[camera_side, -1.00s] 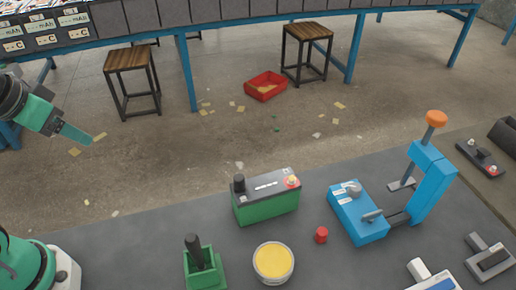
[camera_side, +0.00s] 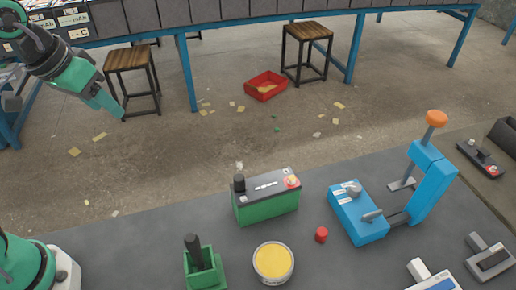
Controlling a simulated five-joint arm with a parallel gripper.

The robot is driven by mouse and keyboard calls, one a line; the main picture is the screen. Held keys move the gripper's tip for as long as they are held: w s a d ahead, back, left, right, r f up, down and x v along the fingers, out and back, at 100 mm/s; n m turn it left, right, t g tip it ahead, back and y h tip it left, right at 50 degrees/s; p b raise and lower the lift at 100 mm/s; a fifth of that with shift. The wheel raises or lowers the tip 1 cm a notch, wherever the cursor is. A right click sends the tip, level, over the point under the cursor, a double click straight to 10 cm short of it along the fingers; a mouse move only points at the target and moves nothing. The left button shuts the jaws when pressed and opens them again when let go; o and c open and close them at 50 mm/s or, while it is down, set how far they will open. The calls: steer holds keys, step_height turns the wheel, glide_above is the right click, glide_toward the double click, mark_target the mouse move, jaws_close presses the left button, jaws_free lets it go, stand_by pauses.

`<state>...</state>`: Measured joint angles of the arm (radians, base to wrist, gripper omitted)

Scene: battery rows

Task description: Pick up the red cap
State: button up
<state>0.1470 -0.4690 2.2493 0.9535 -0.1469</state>
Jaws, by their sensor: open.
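The small red cap (camera_side: 321,235) stands on the dark grey table, between the round tin with yellow contents (camera_side: 273,262) and the blue press (camera_side: 372,212). Nothing covers it. My gripper (camera_side: 113,108) is at the upper left, raised and well away from the cap, with its green jaws pointing down and to the right. The jaws are open, though their gap is hard to see from this side. Nothing shows between them.
A green and black battery (camera_side: 266,196) stands behind the tin. A green holder with a black handle (camera_side: 202,267) is left of the tin. The blue press with an orange knob (camera_side: 436,118) rises right of the cap. Grey clamps (camera_side: 489,256) lie at the right.

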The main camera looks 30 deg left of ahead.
steer(key=w+d+g, duration=0.2)
steer(key=w+d, duration=0.7)
steer(key=d, duration=0.1)
steer(key=g, duration=0.3)
glide_above(323, 231)
steer(key=shift+y, duration=0.3)
step_height(323, 231, down, 19)
steer(key=shift+w+a+f, duration=0.1)
steer(key=shift+a, duration=0.05)
steer(key=shift+f, duration=1.5)
steer(key=shift+f, duration=2.6)
